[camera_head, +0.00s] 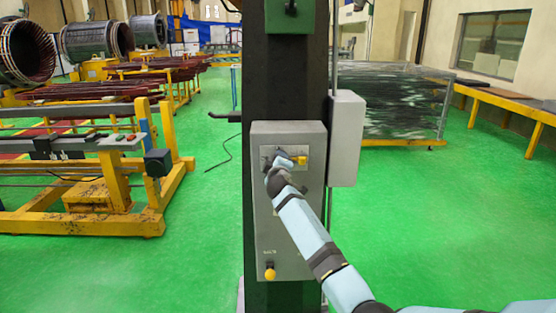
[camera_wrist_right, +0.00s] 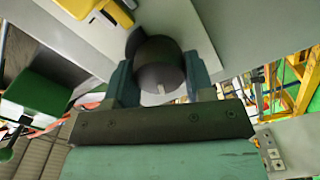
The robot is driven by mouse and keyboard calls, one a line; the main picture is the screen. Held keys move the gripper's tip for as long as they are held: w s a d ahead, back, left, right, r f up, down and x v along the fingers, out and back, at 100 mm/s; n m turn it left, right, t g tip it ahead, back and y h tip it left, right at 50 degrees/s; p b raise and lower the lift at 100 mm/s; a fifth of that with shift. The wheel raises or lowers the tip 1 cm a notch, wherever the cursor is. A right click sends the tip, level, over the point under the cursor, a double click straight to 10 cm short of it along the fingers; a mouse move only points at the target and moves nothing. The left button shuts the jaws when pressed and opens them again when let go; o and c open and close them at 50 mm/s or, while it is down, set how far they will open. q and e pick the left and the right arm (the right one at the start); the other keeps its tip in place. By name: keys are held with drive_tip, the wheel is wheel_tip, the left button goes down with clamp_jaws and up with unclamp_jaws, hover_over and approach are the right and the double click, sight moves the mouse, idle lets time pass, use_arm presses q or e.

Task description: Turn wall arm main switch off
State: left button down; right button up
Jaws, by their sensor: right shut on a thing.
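A grey control box (camera_head: 290,215) is fixed to the front of a dark column. A dark round switch knob (camera_wrist_right: 160,60) with a pale mark on its rim sits between the two fingers of my right gripper (camera_wrist_right: 160,82). The gripper is shut on the knob from both sides. In the head view my right gripper (camera_head: 281,162) is at the upper panel of the box and hides most of the knob. A yellow part (camera_head: 301,161) is just to its right; a yellow piece (camera_wrist_right: 85,20) also shows in the wrist view. My left gripper is not in view.
A smaller grey box (camera_head: 346,138) stands out at the column's right side. Yellow frames (camera_head: 110,190) stand at left, and a wrapped crate (camera_head: 400,105) behind at right. Green floor is open on both sides.

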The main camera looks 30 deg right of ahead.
drive_tip(key=n+p, duration=0.1)
drive_tip(key=n, duration=0.2)
drive_tip(key=shift+n+p, duration=0.55)
drive_tip(key=shift+n, duration=0.35)
drive_tip(key=shift+f, duration=0.1)
drive_tip(key=o, duration=0.9)
